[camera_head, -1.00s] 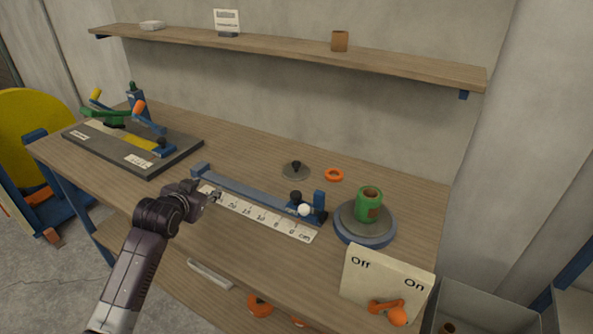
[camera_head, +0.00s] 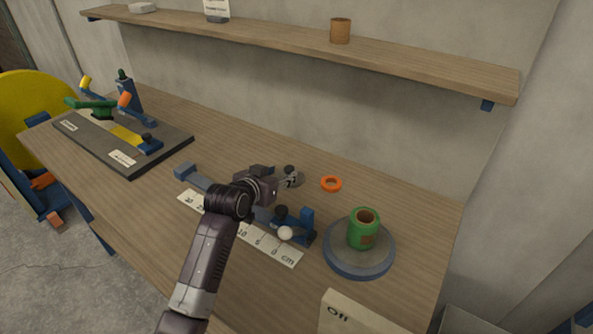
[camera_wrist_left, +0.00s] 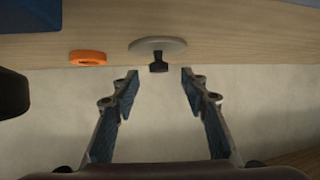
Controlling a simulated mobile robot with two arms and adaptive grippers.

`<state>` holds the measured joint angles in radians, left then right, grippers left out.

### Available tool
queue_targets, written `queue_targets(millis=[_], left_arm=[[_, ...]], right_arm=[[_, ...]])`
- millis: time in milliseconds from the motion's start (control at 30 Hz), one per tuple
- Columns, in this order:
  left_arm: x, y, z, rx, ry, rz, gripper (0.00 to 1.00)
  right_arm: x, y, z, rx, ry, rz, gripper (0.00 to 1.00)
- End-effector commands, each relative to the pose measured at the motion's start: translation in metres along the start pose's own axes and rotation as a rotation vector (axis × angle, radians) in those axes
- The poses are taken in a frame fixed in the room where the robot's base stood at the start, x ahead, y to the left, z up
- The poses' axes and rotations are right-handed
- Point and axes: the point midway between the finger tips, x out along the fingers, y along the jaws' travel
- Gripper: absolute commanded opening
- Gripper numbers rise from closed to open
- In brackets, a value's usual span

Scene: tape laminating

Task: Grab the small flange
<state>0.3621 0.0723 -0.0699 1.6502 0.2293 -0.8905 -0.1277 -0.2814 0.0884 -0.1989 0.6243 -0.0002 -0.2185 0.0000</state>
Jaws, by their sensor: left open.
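The small flange (camera_head: 298,178) is a grey disc with a black knob, lying on the table behind the ruler. My left gripper (camera_head: 290,181) is at the flange and partly hides it in the head view. In the left wrist view the picture is upside down; the flange disc (camera_wrist_left: 157,45) shows between and beyond the two fingertips. Its black knob (camera_wrist_left: 158,66) points toward the gap between the open fingers, with space on both sides. The fingers hold nothing. My right gripper is not in view.
An orange ring (camera_head: 331,184) lies right of the flange. A ruler (camera_head: 268,243) with a blue slide rail is under my left arm. A green roll (camera_head: 363,230) stands on a round base (camera_head: 358,262). A laminating board (camera_head: 90,142) is at left. A shelf (camera_head: 270,45) runs above.

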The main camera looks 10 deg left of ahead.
Motion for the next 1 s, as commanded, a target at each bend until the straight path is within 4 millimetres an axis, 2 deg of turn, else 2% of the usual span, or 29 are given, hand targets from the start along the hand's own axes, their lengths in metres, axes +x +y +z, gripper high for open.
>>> queue_targets(millis=[100,300,367,500,700,1000], left_arm=[[0.012,0.000,0.000,0.000,-0.001,0.000,0.41],[0.022,0.001,-0.001,0.000,-0.001,0.000,0.41],[0.027,0.002,-0.003,-0.001,0.000,0.001,0.41],[0.043,0.003,-0.005,0.000,-0.002,0.000,0.41],[0.065,0.003,-0.005,0.000,-0.002,0.000,0.41],[0.071,0.003,-0.004,0.000,-0.001,0.000,0.41]], right_arm=[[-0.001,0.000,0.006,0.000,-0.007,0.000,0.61],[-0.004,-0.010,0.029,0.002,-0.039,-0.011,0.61],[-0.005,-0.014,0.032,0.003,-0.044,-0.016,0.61],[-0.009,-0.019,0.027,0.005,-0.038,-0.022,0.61],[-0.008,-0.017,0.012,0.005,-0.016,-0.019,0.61],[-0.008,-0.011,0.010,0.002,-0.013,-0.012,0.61]])
